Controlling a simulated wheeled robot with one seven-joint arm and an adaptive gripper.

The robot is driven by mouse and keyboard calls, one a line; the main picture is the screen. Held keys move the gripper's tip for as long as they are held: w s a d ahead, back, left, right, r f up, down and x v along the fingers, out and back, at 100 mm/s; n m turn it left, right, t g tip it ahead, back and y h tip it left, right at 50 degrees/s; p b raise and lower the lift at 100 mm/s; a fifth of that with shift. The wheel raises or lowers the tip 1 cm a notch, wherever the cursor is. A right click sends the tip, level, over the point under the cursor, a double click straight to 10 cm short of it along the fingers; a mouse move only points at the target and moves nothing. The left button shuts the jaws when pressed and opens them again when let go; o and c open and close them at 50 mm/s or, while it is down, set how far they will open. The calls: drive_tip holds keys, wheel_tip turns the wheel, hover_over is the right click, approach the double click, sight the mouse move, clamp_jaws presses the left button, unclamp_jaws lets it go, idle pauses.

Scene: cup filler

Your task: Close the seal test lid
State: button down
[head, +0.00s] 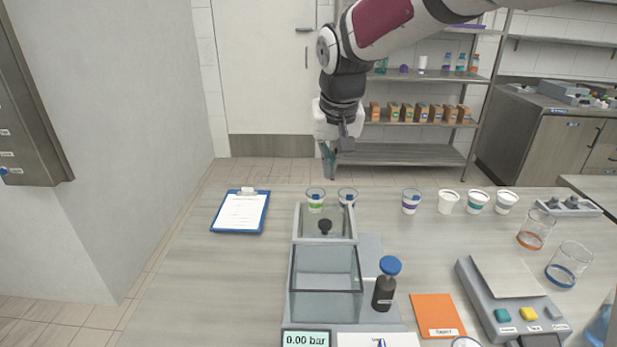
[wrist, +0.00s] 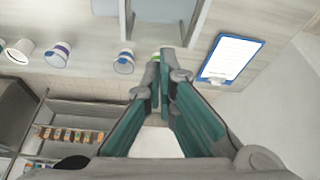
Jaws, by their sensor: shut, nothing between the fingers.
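The seal tester is a clear box (head: 325,285) on a grey base, with a pressure display (head: 306,339) reading 0.00 bar at its front. Its lid (head: 326,217) stands raised at the back of the box, tilted open, with a black knob (head: 325,227) on it. My gripper (head: 328,172) is above and behind the lid, apart from it, pointing down. In the wrist view my gripper's teal fingers (wrist: 160,58) are shut and empty. Part of the tester shows at the top of the wrist view, cut off by the frame edge.
Several cups stand in a row behind the tester, including a green-banded cup (head: 315,201) close to the lid. A blue clipboard (head: 240,212) lies left. The table's left front is clear.

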hover_over(323, 217)
drive_tip(key=w, duration=0.2)
drive_tip(key=f, duration=0.9)
drive_tip(key=shift+s+a+f, duration=0.1)
drive_tip(key=shift+a+f, duration=0.1)
drive_tip(key=shift+a, duration=0.05)
drive_tip(key=s, duration=0.2)
drive_tip(key=s+p, duration=0.1)
drive_tip(key=shift+d+f, duration=0.25)
drive_tip(key=shift+s+d+f, duration=0.1)
drive_tip(key=shift+s+f, duration=0.1)
drive_tip(key=shift+s, duration=0.2)
drive_tip(key=s+p, duration=0.4)
drive_tip(key=s, duration=0.9)
drive_tip(key=shift+d, duration=0.1)
